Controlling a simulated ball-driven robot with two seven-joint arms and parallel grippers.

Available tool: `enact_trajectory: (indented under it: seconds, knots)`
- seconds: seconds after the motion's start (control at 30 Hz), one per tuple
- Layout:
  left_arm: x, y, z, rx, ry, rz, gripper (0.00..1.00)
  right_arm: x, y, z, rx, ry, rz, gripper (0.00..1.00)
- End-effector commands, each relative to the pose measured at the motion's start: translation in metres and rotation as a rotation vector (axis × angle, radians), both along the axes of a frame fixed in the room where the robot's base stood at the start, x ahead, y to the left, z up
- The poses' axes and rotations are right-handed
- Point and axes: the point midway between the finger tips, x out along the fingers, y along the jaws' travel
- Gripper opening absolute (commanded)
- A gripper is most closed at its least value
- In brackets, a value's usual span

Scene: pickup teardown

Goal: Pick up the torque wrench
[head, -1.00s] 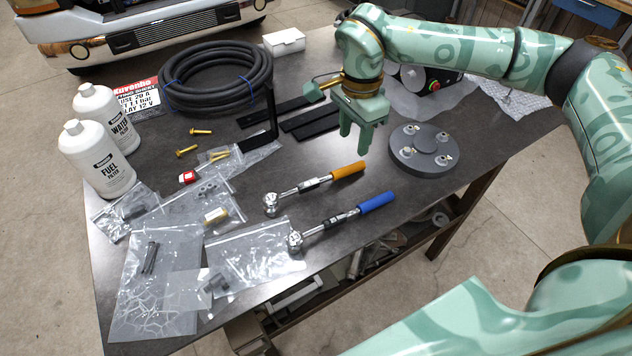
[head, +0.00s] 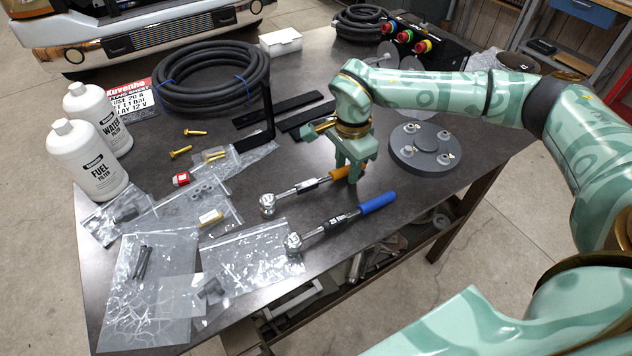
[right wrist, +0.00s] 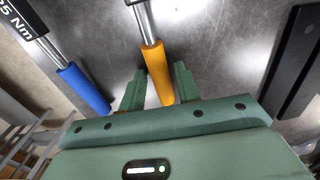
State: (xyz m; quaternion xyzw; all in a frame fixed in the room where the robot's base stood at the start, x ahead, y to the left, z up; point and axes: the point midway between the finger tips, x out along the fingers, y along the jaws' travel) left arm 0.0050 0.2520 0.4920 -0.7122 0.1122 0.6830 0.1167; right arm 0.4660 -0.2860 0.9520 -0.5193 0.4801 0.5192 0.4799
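Two torque wrenches lie on the dark table. One has an orange handle (head: 343,173) and a silver ratchet head; its handle also shows in the right wrist view (right wrist: 158,72). The other has a blue handle (head: 378,203), and lies nearer the front edge; it also shows in the right wrist view (right wrist: 83,88), with "Nm" lettering on its shaft. My right gripper (head: 355,178) is at the orange handle, pointing down. In the right wrist view its fingers (right wrist: 159,85) are apart, one on each side of the orange handle, with gaps visible. My left gripper is out of view.
A round grey flange (head: 425,160) stands right of my right gripper. Black bars (head: 310,122) and an angled bracket lie behind it. Plastic bags of small parts (head: 250,258), white bottles (head: 85,160) and a coiled hose (head: 212,78) fill the left side.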

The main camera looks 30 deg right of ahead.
Motion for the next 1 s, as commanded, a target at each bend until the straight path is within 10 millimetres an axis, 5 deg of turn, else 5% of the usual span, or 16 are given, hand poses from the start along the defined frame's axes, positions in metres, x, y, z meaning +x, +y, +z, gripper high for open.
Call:
enact_trajectory:
  seconds: [0.03, 0.1, 0.57, 0.73, 1.0]
  knots:
    - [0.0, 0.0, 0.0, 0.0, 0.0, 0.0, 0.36, 0.0, 0.0, 0.0, 0.0, 0.0, 0.0, 0.18]
    - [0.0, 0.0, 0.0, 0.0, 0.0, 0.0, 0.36, 0.0, 0.0, 0.0, 0.0, 0.0, 0.0, 0.0]
    - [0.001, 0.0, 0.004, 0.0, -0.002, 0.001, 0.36, 0.001, 0.0, 0.012, 0.001, -0.004, 0.0, 0.0]
    - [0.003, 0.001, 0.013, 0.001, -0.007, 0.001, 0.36, -0.001, -0.002, 0.04, 0.0, -0.006, -0.002, 0.0]
    - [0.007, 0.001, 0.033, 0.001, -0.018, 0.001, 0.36, -0.051, -0.034, 0.101, 0.0, -0.004, -0.003, 0.0]
